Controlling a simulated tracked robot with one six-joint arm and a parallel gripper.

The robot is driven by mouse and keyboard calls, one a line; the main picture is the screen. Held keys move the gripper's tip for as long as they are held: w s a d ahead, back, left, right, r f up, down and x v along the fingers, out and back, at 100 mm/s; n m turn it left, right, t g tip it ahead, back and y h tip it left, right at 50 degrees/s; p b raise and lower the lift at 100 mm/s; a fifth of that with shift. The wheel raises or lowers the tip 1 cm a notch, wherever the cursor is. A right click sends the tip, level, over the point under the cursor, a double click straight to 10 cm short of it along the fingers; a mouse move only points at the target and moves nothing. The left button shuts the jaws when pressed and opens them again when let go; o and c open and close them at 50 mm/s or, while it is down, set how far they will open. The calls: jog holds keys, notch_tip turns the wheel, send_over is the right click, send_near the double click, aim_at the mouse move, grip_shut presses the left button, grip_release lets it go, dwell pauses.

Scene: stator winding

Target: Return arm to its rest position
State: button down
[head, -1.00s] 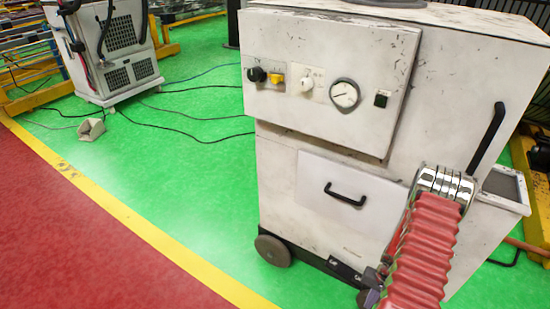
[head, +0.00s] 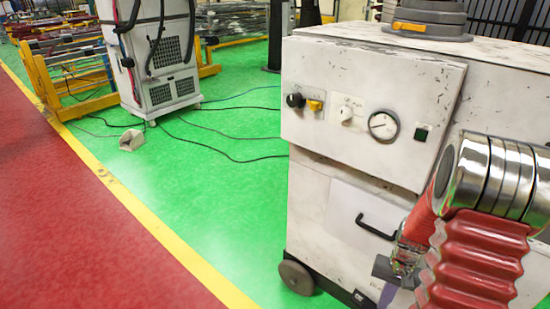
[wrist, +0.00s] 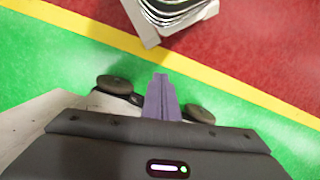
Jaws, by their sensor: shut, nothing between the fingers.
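My arm, with red ribbed sleeve and silver rings, stands at the right of the head view, in front of the white cabinet (head: 340,195). My gripper (wrist: 162,80) shows in the wrist view with its purple fingers closed together and nothing between them. Below the fingers is the dark gripper body with a small lit strip. In the head view only a little of the purple fingers (head: 388,296) shows at the bottom edge, left of the red sleeve. The fingers point over green floor, close to the yellow line in the wrist view.
The white cabinet, with a gauge (head: 383,126) and black handle (head: 376,228), stands on wheels. A second white machine (head: 158,60) stands behind at left, with cables on the floor. Open green floor (head: 215,205) and a yellow line (head: 150,228) lie left of the cabinet.

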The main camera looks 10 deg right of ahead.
jog(key=s+a+r+n+t, duration=0.2)
jog(key=a+r, duration=0.5)
jog(key=r, duration=0.3)
jog(key=s+a+r+n+t+h, duration=0.1)
jog(key=s+a+r+n+t, duration=0.1)
jog(key=a+r, duration=0.6)
jog(key=s+a+r+n+t, duration=0.3)
jog(key=a+r, duration=0.5)
jog(key=r, duration=0.5)
jog(key=shift+r, duration=0.35)
jog(key=c, duration=2.5)
grip_release()
jog(key=shift+s, duration=0.1)
